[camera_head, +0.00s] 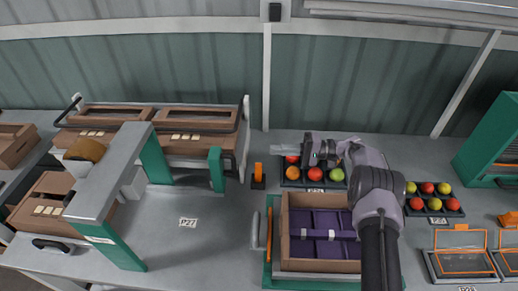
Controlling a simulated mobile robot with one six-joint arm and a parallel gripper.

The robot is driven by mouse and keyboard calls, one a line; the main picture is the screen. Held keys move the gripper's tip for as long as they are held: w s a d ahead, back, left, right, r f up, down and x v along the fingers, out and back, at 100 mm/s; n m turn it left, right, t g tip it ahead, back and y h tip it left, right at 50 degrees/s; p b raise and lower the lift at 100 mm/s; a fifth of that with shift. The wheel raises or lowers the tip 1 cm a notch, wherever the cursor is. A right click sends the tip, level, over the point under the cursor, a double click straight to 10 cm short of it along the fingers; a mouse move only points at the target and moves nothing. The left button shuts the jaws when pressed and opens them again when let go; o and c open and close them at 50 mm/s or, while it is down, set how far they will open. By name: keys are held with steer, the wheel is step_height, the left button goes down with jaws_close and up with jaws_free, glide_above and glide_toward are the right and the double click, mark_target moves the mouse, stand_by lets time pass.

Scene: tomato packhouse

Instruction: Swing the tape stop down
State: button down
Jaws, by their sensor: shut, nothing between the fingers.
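A grey beam (110,175) on green posts stands at the left, with a brown tape roll (86,150) at its far end. A short green upright (216,170) stands to its right. A small orange upright piece on a dark base (258,173) stands farther right, left of the tomato tray. I cannot tell for sure which part is the tape stop. My gripper (307,150) is shut and empty, above the tomato tray and right of the orange piece, apart from it. My arm partly hides the tray and the crate's right side.
A brown crate (284,222) with a purple inside sits at front centre, with an orange bar (269,235) at its left. Tomato trays (293,183) (460,212) stand behind and to the right. Brown cases (200,146) stand at back left. The bench around the P27 label is clear.

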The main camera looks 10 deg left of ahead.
mark_target(235, 151)
steer(key=shift+d+f, duration=0.1)
steer(key=shift+f, duration=0.05)
steer(key=shift+s, duration=0.1)
steer(key=a, duration=0.7)
steer(key=s+a+b, duration=0.1)
steer(key=a, duration=0.2)
steer(key=shift+a, duration=0.2)
steer(key=s, duration=0.4)
steer(key=shift+f+b, duration=0.1)
steer(key=shift+b, duration=0.25)
